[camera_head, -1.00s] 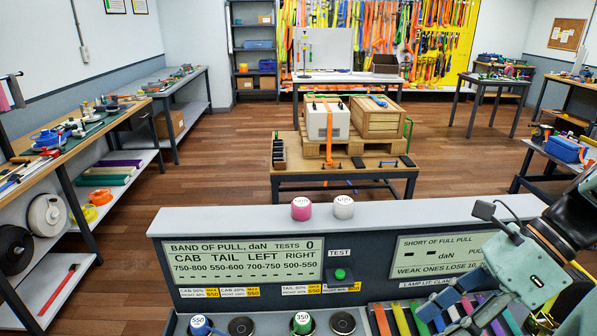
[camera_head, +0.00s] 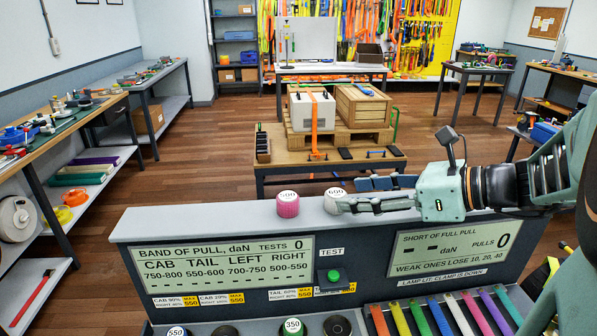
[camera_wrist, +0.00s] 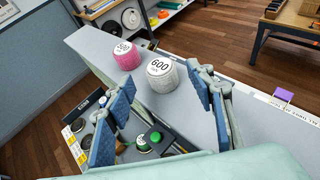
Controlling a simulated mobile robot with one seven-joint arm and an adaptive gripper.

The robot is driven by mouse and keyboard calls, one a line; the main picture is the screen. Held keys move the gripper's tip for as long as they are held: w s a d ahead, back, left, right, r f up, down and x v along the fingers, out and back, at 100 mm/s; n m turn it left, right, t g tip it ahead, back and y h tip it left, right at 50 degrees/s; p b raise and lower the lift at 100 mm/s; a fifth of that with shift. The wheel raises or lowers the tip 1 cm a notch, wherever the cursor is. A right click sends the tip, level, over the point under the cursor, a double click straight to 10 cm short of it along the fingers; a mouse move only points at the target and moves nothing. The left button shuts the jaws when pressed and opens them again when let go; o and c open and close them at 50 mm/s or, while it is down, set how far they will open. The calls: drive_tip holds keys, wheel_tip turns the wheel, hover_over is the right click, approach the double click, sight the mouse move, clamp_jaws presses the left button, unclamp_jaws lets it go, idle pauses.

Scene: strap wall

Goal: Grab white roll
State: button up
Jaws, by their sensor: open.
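The white roll (camera_head: 334,200), marked 600, stands on the grey top ledge of the console (camera_head: 230,225). In the wrist view the white roll (camera_wrist: 162,75) sits ahead of the fingers, roughly in line with the gap between them. My gripper (camera_head: 352,205) is open, its fingers pointing left along the ledge; their tips reach the roll's right side in the head view. In the wrist view my gripper (camera_wrist: 165,92) shows two blue-padded fingers spread apart with nothing between the pads. Whether a finger touches the roll I cannot tell.
A pink roll (camera_head: 288,204) marked 500 stands just left of the white one. Below are the green test button (camera_head: 333,275), a blue-marked 550 roll (camera_head: 177,331), a green-marked 350 roll (camera_head: 293,328) and coloured straps (camera_head: 420,318). The ledge's left part is clear.

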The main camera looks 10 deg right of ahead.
sight(338, 193)
drive_tip(key=x, duration=0.5)
drive_tip(key=shift+w+a, duration=0.15)
drive_tip(key=shift+r, duration=0.1)
drive_tip(key=c, duration=1.3)
